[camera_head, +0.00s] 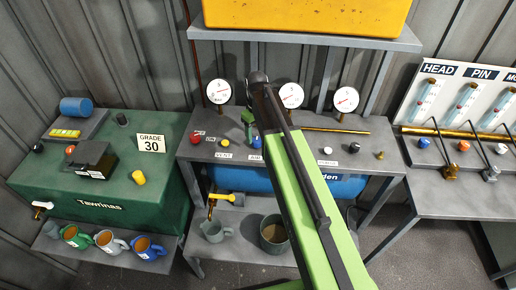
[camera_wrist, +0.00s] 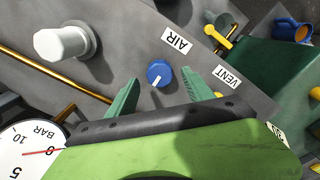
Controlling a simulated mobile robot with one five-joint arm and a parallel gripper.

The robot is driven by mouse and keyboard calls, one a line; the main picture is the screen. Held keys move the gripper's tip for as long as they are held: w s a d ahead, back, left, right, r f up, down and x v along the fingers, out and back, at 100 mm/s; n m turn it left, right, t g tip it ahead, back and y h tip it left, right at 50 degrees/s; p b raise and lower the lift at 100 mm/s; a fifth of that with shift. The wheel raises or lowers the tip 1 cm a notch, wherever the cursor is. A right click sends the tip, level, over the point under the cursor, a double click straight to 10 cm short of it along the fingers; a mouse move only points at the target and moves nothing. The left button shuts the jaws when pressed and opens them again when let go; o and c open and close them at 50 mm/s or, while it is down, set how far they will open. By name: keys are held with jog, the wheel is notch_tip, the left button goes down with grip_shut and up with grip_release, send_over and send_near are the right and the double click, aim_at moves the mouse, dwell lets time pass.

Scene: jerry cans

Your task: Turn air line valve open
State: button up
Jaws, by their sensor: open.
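The blue air valve knob (camera_wrist: 158,73) stands on the grey panel beside the AIR label (camera_wrist: 177,40) in the wrist view, with a pale mark on its top. In the head view the knob (camera_head: 257,143) shows just beside my arm. My gripper (camera_wrist: 161,88) is open and empty, its two green fingers on either side of the knob and slightly short of it in the picture. I cannot tell whether a finger touches it. In the head view my gripper (camera_head: 249,121) is partly hidden by my arm.
A white knob (camera_wrist: 62,43) and a brass pipe (camera_wrist: 50,72) lie to the left in the wrist view. A BAR gauge (camera_wrist: 25,150) is at lower left. A VENT label (camera_wrist: 227,76) lies right. A green tank (camera_head: 100,170) stands left of the bench in the head view.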

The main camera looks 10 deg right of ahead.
aim_at(257, 140)
notch_tip(257, 140, down, 3)
jog(key=shift+f+b, duration=0.2)
jog(key=shift+b, duration=0.7)
jog(key=shift+r, duration=0.1)
